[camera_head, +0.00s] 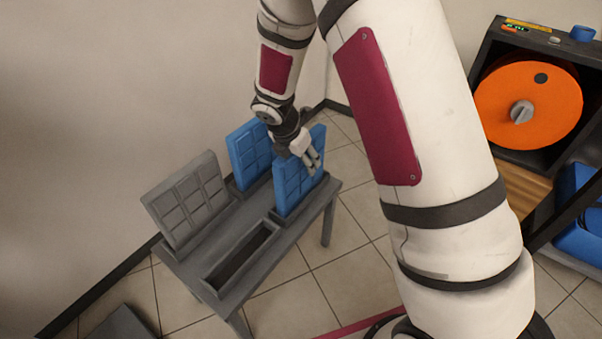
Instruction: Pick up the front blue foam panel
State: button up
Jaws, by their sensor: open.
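Two blue foam panels with raised square grids stand upright in slots on a grey rack table. The front blue panel (289,190) stands at the table's right end, nearer to me. The rear blue panel (247,156) stands behind it and to the left. My gripper (312,163) is open at the front blue panel, pointing down across its upper part. Its fingers overlap the panel in this view, and I cannot tell whether they touch it. The gripper and wrist hide part of the panel's top edge.
A grey panel (190,205) stands at the left of the grey rack table (225,215). An empty slot tray (240,256) lies at the table's front. A dark shelf unit with an orange spool (550,105) and blue items stands at right. Tiled floor is open around the table.

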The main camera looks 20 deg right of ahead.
jog(key=shift+f, duration=0.2)
dwell(0.4)
grip_shut()
